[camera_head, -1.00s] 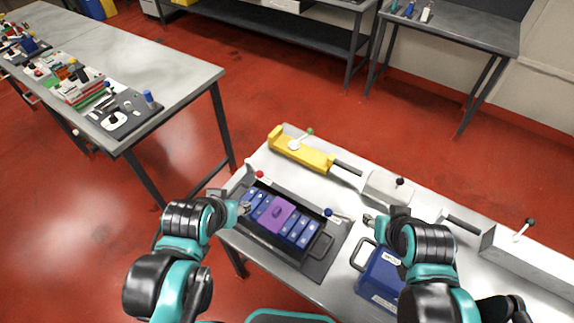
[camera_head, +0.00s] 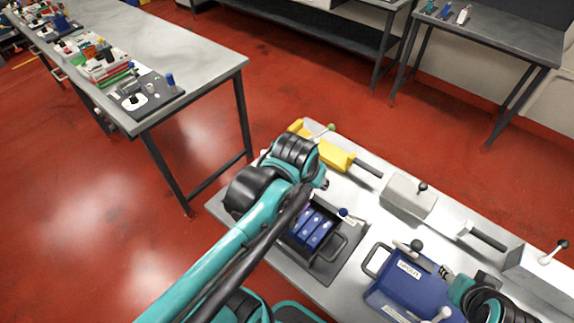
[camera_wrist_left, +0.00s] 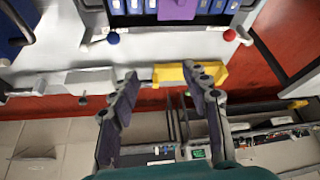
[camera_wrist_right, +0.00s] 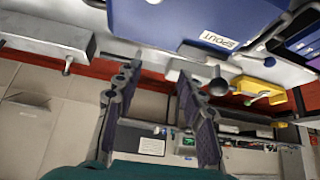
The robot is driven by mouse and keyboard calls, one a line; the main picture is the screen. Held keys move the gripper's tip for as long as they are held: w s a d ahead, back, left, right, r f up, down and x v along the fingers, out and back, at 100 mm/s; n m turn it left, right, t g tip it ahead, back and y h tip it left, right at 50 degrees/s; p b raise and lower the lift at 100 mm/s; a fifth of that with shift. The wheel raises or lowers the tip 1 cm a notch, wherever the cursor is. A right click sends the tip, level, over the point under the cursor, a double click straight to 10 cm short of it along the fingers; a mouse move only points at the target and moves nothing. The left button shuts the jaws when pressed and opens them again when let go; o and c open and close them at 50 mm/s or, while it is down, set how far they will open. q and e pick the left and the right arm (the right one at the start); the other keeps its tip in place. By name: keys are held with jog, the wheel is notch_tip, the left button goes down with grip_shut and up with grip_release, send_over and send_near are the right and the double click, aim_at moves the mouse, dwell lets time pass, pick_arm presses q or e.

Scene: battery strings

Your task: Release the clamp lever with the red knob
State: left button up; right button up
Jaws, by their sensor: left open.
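The red knob (camera_wrist_left: 230,35) of the clamp lever shows in the left wrist view, at one end of the tray with blue battery blocks (camera_wrist_left: 218,6). In the head view my left arm hides this knob. My left gripper (camera_wrist_left: 160,75) is open and empty; its fingers are apart from the knob, which lies beyond and to the right of them. In the head view its end (camera_head: 321,182) is over the table behind the tray (camera_head: 345,262). A blue knob (camera_wrist_left: 113,38) marks the other lever. My right gripper (camera_wrist_right: 160,78) is open and empty.
A blue box labelled SPOUT (camera_head: 398,288) lies right of the tray, by my right arm. A yellow fixture (camera_head: 335,157) and a grey block with a black-knobbed lever (camera_head: 408,197) line the table's back edge. A second table (camera_head: 190,60) stands left.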

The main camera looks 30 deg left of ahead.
pick_arm(q)
jog(key=w+a+f+n+g+p, duration=0.1)
jog(key=w+a+f+n+g, duration=0.1)
jog(key=w+a+f, duration=0.3)
jog(key=w+a+f+n+g+y+p, duration=0.1)
jog(key=w+a+n+g, duration=0.15)
jog(key=a, duration=0.45)
jog(key=w+a+f+n+g+p, duration=0.1)
jog(key=w+a+f+n+g, duration=0.15)
jog(key=a, duration=0.35)
jog(key=shift+m, duration=0.4)
jog(key=x, duration=0.2)
jog(key=b+x, duration=0.1)
jog(key=x, duration=0.2)
jog(key=w+b+x, duration=0.1)
jog(key=x, duration=0.2)
jog(key=shift+d+f, duration=0.25)
pick_arm(e)
jog(key=shift+d+r, duration=0.1)
jog(key=shift+r, duration=0.05)
pick_arm(q)
jog(key=shift+c, duration=0.3)
grip_shut()
